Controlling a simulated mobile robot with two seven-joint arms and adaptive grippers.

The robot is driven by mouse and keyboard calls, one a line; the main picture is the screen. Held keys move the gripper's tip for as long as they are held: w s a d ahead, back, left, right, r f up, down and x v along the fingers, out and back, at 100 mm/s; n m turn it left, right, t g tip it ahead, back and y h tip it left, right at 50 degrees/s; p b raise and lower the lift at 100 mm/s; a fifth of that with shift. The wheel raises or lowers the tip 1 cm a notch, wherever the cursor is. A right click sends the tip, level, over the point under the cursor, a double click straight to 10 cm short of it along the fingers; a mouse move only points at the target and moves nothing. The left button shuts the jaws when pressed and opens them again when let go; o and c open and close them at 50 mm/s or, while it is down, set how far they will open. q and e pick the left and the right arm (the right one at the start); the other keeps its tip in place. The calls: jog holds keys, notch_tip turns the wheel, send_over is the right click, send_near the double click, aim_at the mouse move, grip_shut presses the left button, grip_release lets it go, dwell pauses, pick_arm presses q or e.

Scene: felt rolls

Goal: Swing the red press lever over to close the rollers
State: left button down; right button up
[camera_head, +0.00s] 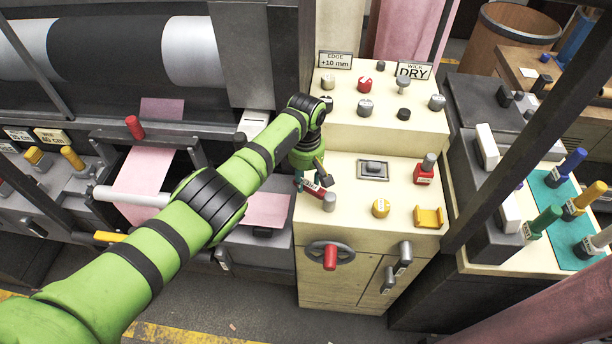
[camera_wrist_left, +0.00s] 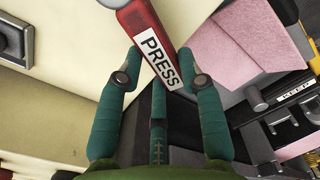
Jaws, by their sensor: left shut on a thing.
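The red press lever (camera_head: 311,188) lies on the cream console top, left of the middle, with a grey round end (camera_head: 329,201) towards the front right. In the left wrist view the lever (camera_wrist_left: 136,20) is red with a white PRESS label (camera_wrist_left: 160,58). My left gripper (camera_head: 308,176) reaches down onto the lever from above. In the left wrist view its teal fingers (camera_wrist_left: 157,62) are on both sides of the lever. It is shut on the lever. My arm and gripper hide part of the lever. My right gripper is not in view.
A red-handled wheel (camera_head: 330,256) is on the front. Pink felt (camera_head: 146,175) and dark rollers lie to the left.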

pick_arm(q)
jog(key=shift+s+a+n, duration=0.25)
jog(key=shift+a+n, duration=0.05)
jog(key=shift+n, duration=0.2)
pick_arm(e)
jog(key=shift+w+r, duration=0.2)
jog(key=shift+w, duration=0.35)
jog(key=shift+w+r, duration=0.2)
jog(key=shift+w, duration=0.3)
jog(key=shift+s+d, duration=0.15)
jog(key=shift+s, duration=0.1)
pick_arm(q)
jog(key=c, duration=0.8)
grip_release()
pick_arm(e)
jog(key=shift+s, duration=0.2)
pick_arm(q)
jog(key=shift+d+r, duration=0.1)
jog(key=shift+r, duration=0.35)
notch_tip(320, 180, up, 11)
